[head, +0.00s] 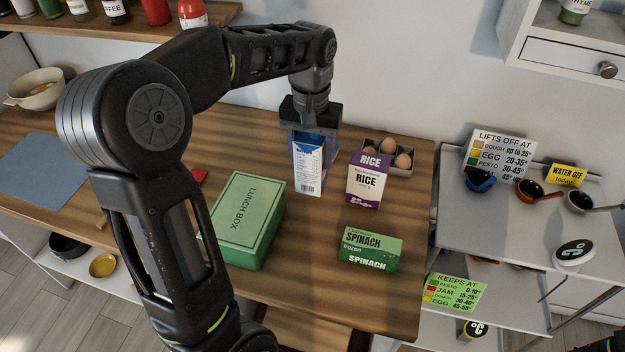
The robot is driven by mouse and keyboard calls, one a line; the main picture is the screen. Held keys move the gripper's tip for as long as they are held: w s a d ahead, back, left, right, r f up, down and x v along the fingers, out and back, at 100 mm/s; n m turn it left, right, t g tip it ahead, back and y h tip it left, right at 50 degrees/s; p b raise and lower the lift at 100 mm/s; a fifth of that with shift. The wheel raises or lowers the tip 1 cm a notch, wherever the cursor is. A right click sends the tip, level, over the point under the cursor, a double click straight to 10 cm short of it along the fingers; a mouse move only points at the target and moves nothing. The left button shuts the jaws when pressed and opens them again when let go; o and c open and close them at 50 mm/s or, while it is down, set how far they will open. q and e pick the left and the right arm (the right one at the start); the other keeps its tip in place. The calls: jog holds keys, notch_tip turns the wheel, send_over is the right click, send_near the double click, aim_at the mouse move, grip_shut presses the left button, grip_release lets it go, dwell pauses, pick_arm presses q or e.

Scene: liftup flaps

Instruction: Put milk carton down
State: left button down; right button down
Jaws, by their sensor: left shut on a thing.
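A blue and white milk carton (308,166) is upright at the back middle of the wooden table in the head view. My left gripper (312,135) comes down from above and is shut on the upper part of the carton. The fingers partly hide the carton's top. I cannot tell whether the carton's base touches the table. My right gripper is not clearly in view; only a dark part shows at the lower right corner.
A green lunch box (245,215) stands left of the carton. A purple and white rice box (367,180) and an egg tray (402,168) stand close on the right. A green spinach box (371,248) is nearer the front. Bare table (300,285) lies between lunch box and spinach.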

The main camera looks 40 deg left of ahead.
aim_at(311, 136)
pick_arm(q)
jog(key=shift+f, duration=1.55)
jog(key=shift+f+p, duration=0.35)
jog(key=shift+f, duration=1.5)
jog(key=shift+f, duration=0.2)
jog(key=c, duration=0.5)
grip_release()
jog(key=shift+r, duration=0.1)
notch_tip(311, 136, up, 12)
jog(key=shift+r+b, duration=0.1)
jog(key=shift+b, duration=0.35)
jog(key=shift+o, duration=0.3)
